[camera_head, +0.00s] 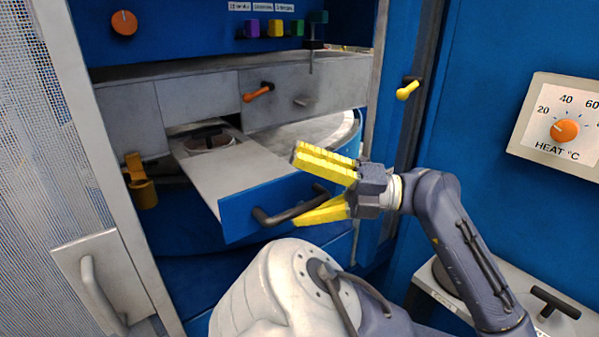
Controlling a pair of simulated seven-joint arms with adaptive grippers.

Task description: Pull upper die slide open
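A die slide (228,176) with a flat grey top and a blue front panel (240,213) sticks out of the blue machine toward me. A dark round piece (208,142) sits near its back end. A dark bar handle (275,217) is on the blue front.
A grey panel with an orange lever (258,92) spans above the slide. A yellow lever (407,90) is on the post to the right. A heat dial panel (560,128) is at far right. A grey door handle (100,292) and perforated panel (45,150) stand at left.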

